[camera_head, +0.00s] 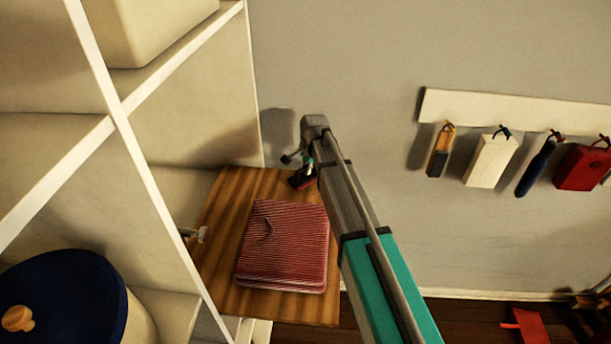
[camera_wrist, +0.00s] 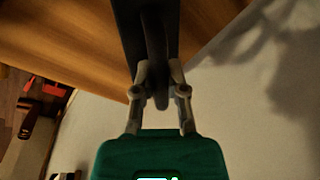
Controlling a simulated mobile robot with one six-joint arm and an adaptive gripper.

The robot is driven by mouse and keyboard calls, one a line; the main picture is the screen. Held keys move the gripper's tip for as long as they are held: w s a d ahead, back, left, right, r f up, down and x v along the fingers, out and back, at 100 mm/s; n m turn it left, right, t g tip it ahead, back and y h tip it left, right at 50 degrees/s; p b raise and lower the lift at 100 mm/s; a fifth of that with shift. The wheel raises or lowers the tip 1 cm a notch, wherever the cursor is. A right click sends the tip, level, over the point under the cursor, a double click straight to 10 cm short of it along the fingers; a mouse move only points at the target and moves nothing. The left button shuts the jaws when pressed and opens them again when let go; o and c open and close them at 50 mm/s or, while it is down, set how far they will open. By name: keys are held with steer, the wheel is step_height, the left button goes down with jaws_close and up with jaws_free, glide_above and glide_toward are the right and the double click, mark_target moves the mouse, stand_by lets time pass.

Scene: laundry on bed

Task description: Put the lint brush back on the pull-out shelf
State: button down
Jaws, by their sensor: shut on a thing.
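The wooden pull-out shelf (camera_head: 215,235) juts from the white unit in the head view. It also fills the upper left of the wrist view (camera_wrist: 60,35). A folded red striped cloth (camera_head: 283,245) lies on it. My gripper (camera_head: 304,162) is at the shelf's far right corner, by the wall. It is shut on a dark object, which I take to be the lint brush (camera_head: 302,179). In the wrist view the fingers of my gripper (camera_wrist: 160,75) close on the dark brush (camera_wrist: 130,25). I cannot tell whether the brush touches the shelf.
White shelving with a dark-lidded container (camera_head: 70,300) stands left. A small metal knob (camera_head: 195,234) is at the shelf's left edge. A white hook rail (camera_head: 520,108) with several hanging items is on the right wall. Bare wood shows behind and left of the cloth.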

mark_target(311, 179)
steer(key=shift+f+b, duration=0.55)
steer(key=shift+f, duration=0.35)
steer(key=shift+f, duration=0.15)
steer(key=c, duration=0.7)
jaws_free()
steer(key=shift+r, duration=0.25)
steer(key=r+p, duration=0.4)
steer(key=s+d+r+p, duration=0.1)
steer(key=r+p, duration=0.2)
steer(key=p, duration=0.1)
steer(key=r+p, duration=0.3)
steer(key=r, duration=0.1)
steer(key=shift+s+d+r+p, duration=0.3)
steer(key=shift+s+r+p, duration=0.05)
steer(key=shift+p, duration=0.05)
steer(key=shift+s+d, duration=0.1)
